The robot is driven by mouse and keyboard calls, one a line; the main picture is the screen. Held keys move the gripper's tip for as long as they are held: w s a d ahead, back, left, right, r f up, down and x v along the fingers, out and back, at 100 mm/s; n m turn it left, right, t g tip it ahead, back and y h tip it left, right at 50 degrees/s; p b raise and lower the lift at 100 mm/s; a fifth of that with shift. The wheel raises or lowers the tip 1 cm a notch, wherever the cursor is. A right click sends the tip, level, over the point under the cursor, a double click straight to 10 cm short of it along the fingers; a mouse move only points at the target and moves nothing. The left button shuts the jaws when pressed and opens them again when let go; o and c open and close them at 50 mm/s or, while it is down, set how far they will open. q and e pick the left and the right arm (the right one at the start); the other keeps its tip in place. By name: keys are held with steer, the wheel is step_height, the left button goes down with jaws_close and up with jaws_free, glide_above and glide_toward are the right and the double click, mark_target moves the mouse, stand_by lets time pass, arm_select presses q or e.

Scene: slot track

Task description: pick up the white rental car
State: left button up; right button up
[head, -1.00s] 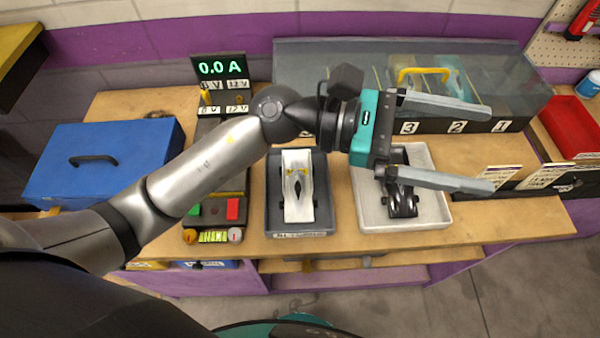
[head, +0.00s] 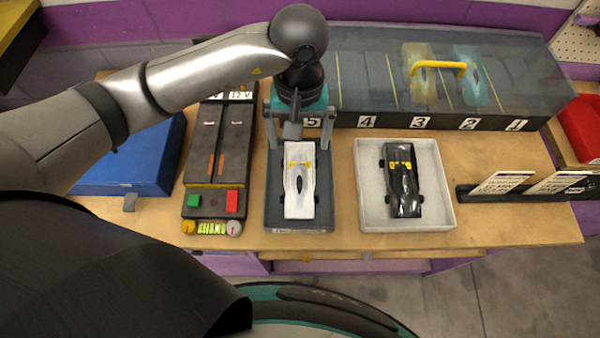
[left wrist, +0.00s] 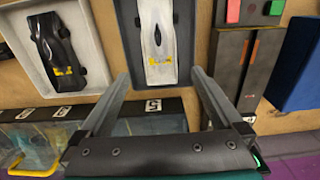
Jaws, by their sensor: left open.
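The white rental car (head: 299,184) lies in a dark grey tray (head: 325,222) at the middle of the bench. It has yellow markings and a dark cockpit. It also shows at the top middle of the left wrist view (left wrist: 158,40). My left gripper (head: 300,142) is open, at the far end of the tray, with its fingers pointing towards the car. In the left wrist view the fingertips (left wrist: 158,78) are apart, near the car's yellow-marked end, and nothing is held. I cannot tell the height of the fingers over the car. My right gripper is not in view.
A black car (head: 404,185) lies in a pale tray (head: 436,217) to the right. A track unit (head: 213,172) with green and red buttons and a blue box (head: 128,185) are on the left. A transparent-lidded case (head: 380,50) with numbered bays stands behind. Card holders (head: 500,190) are at right.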

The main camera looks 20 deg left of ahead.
arm_select(q)
glide_above(300, 172)
step_height(300, 172, down, 7)
steer(key=shift+w+a+f, duration=0.1)
steer(key=shift+w+f, duration=0.05)
steer(key=f+p, duration=0.1)
steer(key=f, duration=0.3)
steer(key=shift+s+f, duration=0.1)
steer(key=shift+s, duration=0.1)
steer(key=shift+f, duration=0.65)
steer(key=shift+c, duration=0.2)
steer(key=shift+w+r, duration=0.1)
steer(key=c, duration=1.3)
